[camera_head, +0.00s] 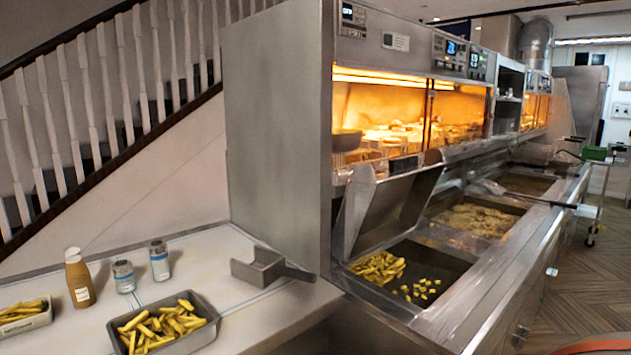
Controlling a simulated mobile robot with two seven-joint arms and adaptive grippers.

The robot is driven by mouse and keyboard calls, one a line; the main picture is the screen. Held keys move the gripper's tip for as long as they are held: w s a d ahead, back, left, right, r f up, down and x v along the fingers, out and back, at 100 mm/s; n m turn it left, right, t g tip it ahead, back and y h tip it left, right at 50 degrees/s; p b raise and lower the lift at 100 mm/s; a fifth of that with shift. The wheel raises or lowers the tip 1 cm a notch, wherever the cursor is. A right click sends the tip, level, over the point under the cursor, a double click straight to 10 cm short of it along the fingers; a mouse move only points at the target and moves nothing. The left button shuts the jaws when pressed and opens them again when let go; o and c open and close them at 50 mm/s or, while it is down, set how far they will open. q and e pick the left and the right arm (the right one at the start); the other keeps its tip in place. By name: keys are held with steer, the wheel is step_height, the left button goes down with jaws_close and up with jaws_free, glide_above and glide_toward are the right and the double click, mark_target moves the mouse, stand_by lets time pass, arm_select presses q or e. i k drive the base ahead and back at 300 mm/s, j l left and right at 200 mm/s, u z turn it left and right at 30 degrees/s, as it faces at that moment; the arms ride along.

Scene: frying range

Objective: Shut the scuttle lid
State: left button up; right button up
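The scuttle (450,268) is a sunken steel bay in the near end of the frying range, with chips (378,267) at its left and small yellow pieces (420,289) on its floor. The scuttle lid (392,208) appears as a flat steel panel standing open, tilted up behind the bay against the heated cabinet. A dark piece (403,164) shows near its upper edge. Neither of my grippers is in view.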

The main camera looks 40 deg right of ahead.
mark_target(377, 209)
steer(key=z, duration=1.7)
